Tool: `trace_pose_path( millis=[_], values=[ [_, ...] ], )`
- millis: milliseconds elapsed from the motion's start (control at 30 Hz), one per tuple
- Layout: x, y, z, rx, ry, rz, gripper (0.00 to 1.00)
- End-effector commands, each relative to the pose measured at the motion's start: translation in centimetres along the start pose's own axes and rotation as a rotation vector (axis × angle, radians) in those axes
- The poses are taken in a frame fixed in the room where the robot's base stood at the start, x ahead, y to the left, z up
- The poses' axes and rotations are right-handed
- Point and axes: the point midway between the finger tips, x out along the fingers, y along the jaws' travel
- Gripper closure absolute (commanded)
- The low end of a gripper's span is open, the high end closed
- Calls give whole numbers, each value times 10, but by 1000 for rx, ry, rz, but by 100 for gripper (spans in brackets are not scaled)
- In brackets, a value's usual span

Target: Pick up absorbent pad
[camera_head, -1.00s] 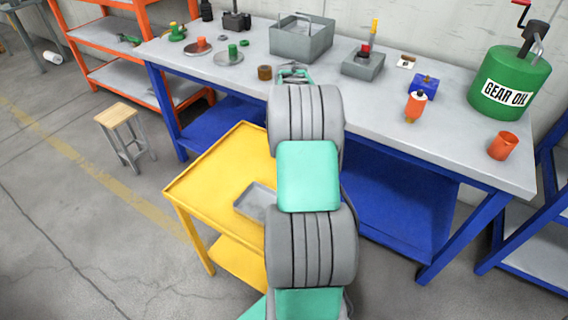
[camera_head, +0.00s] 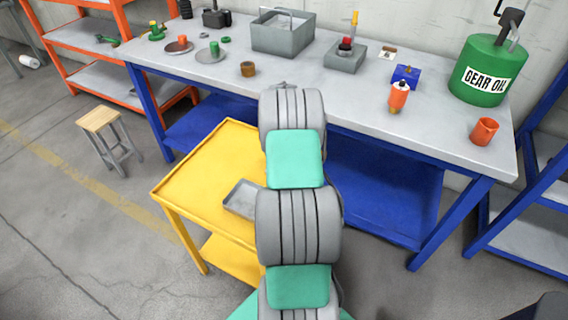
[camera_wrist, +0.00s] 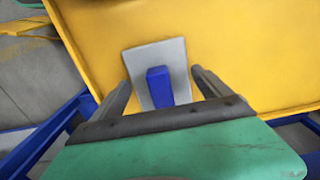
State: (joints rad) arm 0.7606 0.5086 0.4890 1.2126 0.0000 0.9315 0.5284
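A light-grey tray (camera_wrist: 143,60) lies on the yellow cart in the wrist view, with a small blue block (camera_wrist: 160,87) on it. The block may be the absorbent pad; I cannot tell for sure. My gripper (camera_wrist: 160,86) is open, its two dark fingers apart on either side of the block in the picture, with no contact visible. The height of the fingers above the tray is unclear. In the head view the tray (camera_head: 238,199) is partly covered by my arm. The block and my gripper are hidden there.
The yellow cart (camera_head: 205,170) stands in front of the workbench (camera_head: 340,100). The bench holds a grey bin (camera_head: 283,38), an orange bottle (camera_head: 398,96), an orange cup (camera_head: 484,131) and a gear oil can (camera_head: 488,75). A stool (camera_head: 110,135) stands on the floor left of the cart.

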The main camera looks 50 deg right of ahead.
Motion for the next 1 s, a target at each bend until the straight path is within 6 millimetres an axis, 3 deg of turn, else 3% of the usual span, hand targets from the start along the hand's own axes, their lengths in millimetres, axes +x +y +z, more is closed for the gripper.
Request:
trace_pose_path(
  millis=[633, 867, 1000],
  values=[
    [-1, 0, 0, 0, 1, 0, 66],
    [-4, 0, -1, 0, 2, -1, 67],
    [-18, 0, -1, 0, 4, -2, 67]
  ],
)
